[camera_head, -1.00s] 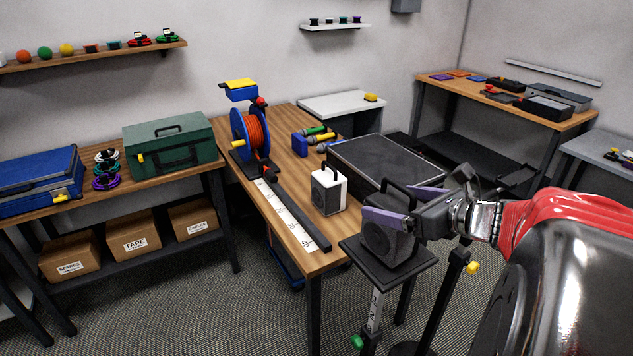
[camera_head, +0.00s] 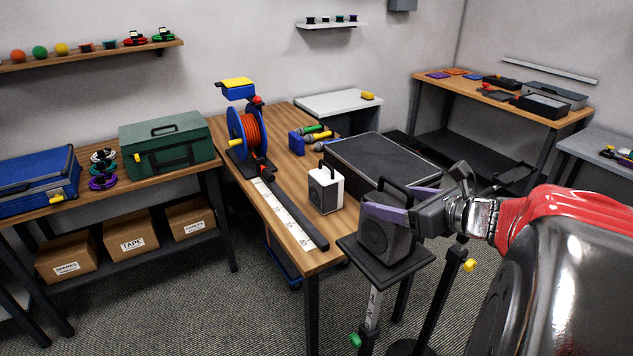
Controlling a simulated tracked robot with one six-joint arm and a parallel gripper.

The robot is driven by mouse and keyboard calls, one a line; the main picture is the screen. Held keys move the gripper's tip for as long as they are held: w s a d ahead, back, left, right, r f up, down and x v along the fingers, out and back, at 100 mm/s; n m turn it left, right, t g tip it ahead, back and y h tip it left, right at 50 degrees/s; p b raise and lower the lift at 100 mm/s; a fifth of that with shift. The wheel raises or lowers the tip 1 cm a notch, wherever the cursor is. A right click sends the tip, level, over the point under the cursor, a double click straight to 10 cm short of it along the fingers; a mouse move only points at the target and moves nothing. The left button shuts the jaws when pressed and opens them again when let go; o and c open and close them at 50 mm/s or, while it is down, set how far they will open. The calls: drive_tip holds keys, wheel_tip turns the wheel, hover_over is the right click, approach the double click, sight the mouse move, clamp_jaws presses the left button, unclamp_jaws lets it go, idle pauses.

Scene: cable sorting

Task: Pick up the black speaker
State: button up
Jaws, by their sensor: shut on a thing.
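The black speaker (camera_head: 384,240) is a dark box with a round front grille and a top handle. It sits upright on a small black stand (camera_head: 412,263) in front of the wooden table. My gripper (camera_head: 392,207) reaches in from the right. It is shut on the upper part of the speaker, with one purple finger across the front face and the other behind near the handle. The speaker appears to rest on the stand top; I see no clear gap beneath it.
A white speaker (camera_head: 326,191) stands on the wooden table (camera_head: 278,215), left of the black one. A large black case (camera_head: 382,160) lies behind. An orange cable reel (camera_head: 249,132) and a long measuring strip (camera_head: 290,216) are further left. Open floor lies in front.

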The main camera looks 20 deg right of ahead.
drive_tip(key=c, duration=0.7)
drive_tip(key=shift+r, duration=0.1)
drive_tip(key=shift+r, duration=5)
